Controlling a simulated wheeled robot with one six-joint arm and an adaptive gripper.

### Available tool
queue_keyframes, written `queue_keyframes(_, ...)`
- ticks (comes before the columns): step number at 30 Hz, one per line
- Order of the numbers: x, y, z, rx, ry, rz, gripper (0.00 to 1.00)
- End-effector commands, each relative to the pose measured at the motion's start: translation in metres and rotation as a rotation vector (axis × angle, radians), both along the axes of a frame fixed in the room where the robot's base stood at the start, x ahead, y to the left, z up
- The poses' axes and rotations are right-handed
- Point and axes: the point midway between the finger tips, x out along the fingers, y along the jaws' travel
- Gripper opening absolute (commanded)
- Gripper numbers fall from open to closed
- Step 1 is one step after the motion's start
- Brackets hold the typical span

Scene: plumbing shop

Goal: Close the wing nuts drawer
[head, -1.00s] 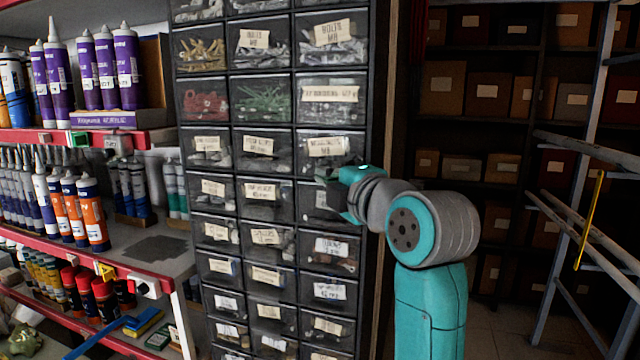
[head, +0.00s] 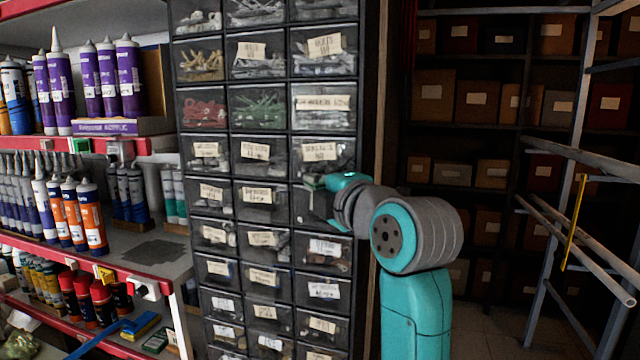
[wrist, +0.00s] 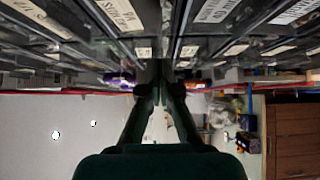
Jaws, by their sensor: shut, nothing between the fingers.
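The tall dark drawer cabinet (head: 369,90) has three visible columns of small clear-fronted drawers with paper labels. The labels are too blurred for me to say surely which one is the wing nuts drawer. My gripper (head: 315,184) is at the right-hand column, in front of a drawer whose label it hides, just below a labelled drawer (head: 319,151). In the wrist view my gripper (wrist: 163,82) has its fingers together, empty, close beneath the drawer fronts. I cannot tell whether it touches a drawer, or how far any drawer stands out.
Shelves with red edges (head: 150,258) hold tubes and cans to the left of the cabinet. A metal rack (head: 570,150) with rails stands at the right. Dark shelves with boxes (head: 475,98) are behind. Some floor (head: 480,325) shows between.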

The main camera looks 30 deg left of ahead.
Motion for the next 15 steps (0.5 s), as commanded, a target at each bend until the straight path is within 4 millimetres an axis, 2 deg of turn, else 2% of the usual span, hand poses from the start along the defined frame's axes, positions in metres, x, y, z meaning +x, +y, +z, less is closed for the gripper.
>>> queue_keyframes(1,-0.003,0.000,0.000,0.001,-0.001,0.001,0.00)
queue_keyframes(15,-0.042,-0.064,0.000,0.002,-0.001,0.002,0.00)
